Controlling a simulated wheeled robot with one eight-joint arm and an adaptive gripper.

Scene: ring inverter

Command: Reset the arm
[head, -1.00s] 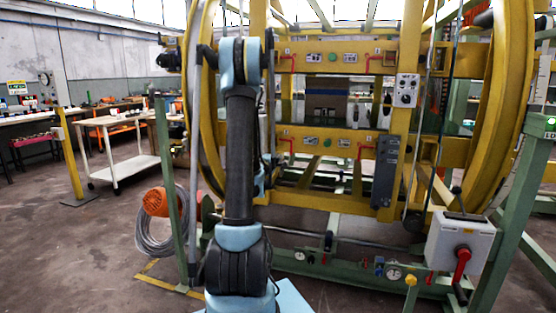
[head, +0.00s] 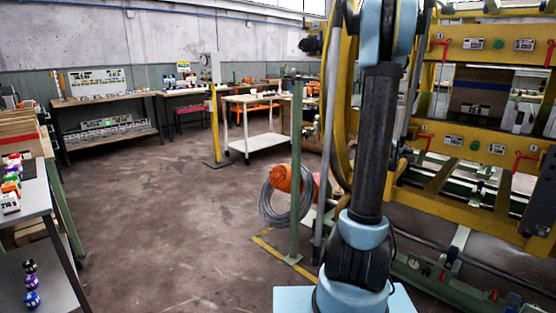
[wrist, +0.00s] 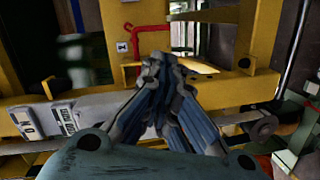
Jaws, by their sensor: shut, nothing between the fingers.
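My arm (head: 376,140) stands upright at the right of the head view, in front of the yellow ring inverter frame (head: 470,143). My gripper does not show in the head view. In the wrist view my gripper (wrist: 160,62) is shut and empty, its fingertips together. Behind it in the wrist view are the inverter's yellow beam (wrist: 250,88) and a red handle (wrist: 130,42). I cannot tell how far the fingers are from them.
A grey shelf table (head: 25,205) with small coloured items stands at the left. A white trolley (head: 262,140), workbenches (head: 110,97) and a yellow post (head: 213,125) stand further back. The middle floor is clear.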

